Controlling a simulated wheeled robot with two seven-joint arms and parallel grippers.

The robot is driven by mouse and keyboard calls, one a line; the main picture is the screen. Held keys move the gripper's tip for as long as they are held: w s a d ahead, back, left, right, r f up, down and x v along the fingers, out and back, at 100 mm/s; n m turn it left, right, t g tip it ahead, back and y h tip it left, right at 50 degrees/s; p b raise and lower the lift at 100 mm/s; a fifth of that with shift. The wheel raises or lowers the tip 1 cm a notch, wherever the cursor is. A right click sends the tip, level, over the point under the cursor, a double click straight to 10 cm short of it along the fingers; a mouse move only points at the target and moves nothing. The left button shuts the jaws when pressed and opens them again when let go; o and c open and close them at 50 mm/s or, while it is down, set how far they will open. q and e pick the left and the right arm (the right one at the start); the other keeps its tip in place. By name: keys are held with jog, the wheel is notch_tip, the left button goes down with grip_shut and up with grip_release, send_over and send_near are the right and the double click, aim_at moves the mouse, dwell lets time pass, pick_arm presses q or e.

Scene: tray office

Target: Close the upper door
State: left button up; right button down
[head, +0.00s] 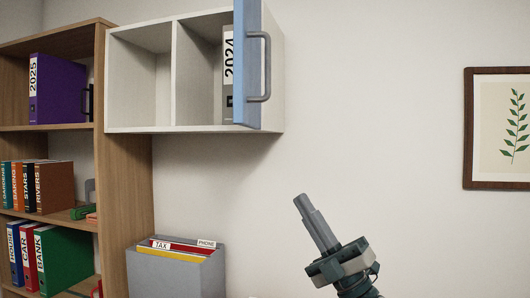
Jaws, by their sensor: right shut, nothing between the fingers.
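The upper door (247,70) is a light blue panel on the right side of a white wall cabinet (140,131). It stands open, swung out toward me and seen nearly edge-on. A grey bar handle (268,68) sits on its right face. My right gripper (303,200) is below and to the right of the door, well apart from it, pointing up and left. Its fingers are shut and hold nothing. My left gripper is not in view.
A grey binder marked 2024 (228,80) stands inside the cabinet behind the door. A wooden bookshelf (126,200) with binders is at left. A grey file box (180,275) stands below the cabinet. A framed leaf picture (513,125) hangs at right. The wall between is clear.

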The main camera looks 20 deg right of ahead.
jog(key=s+a+r+n+g+y, duration=0.2)
jog(key=s+r+n+g, duration=0.2)
jog(key=r+n+g, duration=0.45)
jog(key=s+a+r+n+g+y, duration=0.25)
jog(key=r+n+g, duration=0.35)
jog(key=n+g, duration=0.55)
jog(key=s+d+r+n+t+h, duration=0.2)
jog(key=s+d+r+t+h, duration=0.2)
jog(key=d+h, duration=0.2)
jog(key=shift+d+n+t, duration=0.3)
jog(key=shift+d+n, duration=0.1)
jog(key=shift+d, duration=0.1)
jog(key=shift+a+r, duration=0.1)
jog(key=shift+a, duration=0.05)
